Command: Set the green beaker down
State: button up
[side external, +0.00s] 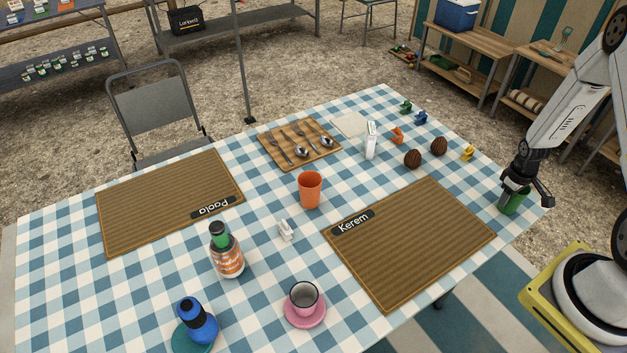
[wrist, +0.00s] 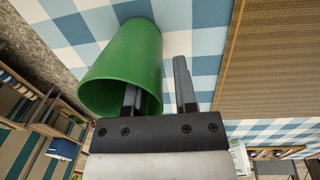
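The green beaker (side external: 511,201) is at the right end of the checked table, near the edge, and appears upright on the cloth. It also shows in the wrist view (wrist: 110,60), mouth toward the camera. My gripper (side external: 516,183) is down at the beaker's rim. In the wrist view my gripper (wrist: 158,88) has one finger inside the beaker's mouth and the other outside its wall. A gap shows between the outer finger and the wall, so the fingers look open around it. The beaker's base is partly hidden, so exact contact with the cloth is hard to see.
The Kerem placemat (side external: 410,240) lies left of the beaker. A yellow figure (side external: 467,153) and brown balls (side external: 412,159) stand farther back. An orange cup (side external: 310,190) and a pink saucer (side external: 305,313) are farther left. The table's right edge is close to the beaker.

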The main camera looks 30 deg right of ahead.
jog(key=shift+r, duration=0.1)
dwell(0.3)
notch_tip(320, 180, up, 12)
jog(key=a, duration=0.1)
dwell(0.9)
dwell(0.3)
jog(key=shift+w+r, duration=0.1)
jog(key=w+a+r+t, duration=0.1)
jog(key=w+a+r, duration=0.1)
jog(key=a+r, duration=0.35)
jog(key=w+a+r, duration=0.2)
jog(key=w+a, duration=0.1)
jog(key=a, duration=0.6)
jog(key=s+a+r+t, duration=0.1)
jog(key=s+a+r, duration=0.1)
jog(key=a, duration=0.6)
jog(key=s+a+r, duration=0.2)
jog(key=a, duration=0.5)
jog(key=shift+s+a+r+t+y, duration=0.15)
jog(key=shift+a+r+t+y, duration=0.1)
jog(key=shift+a+t+y, duration=0.15)
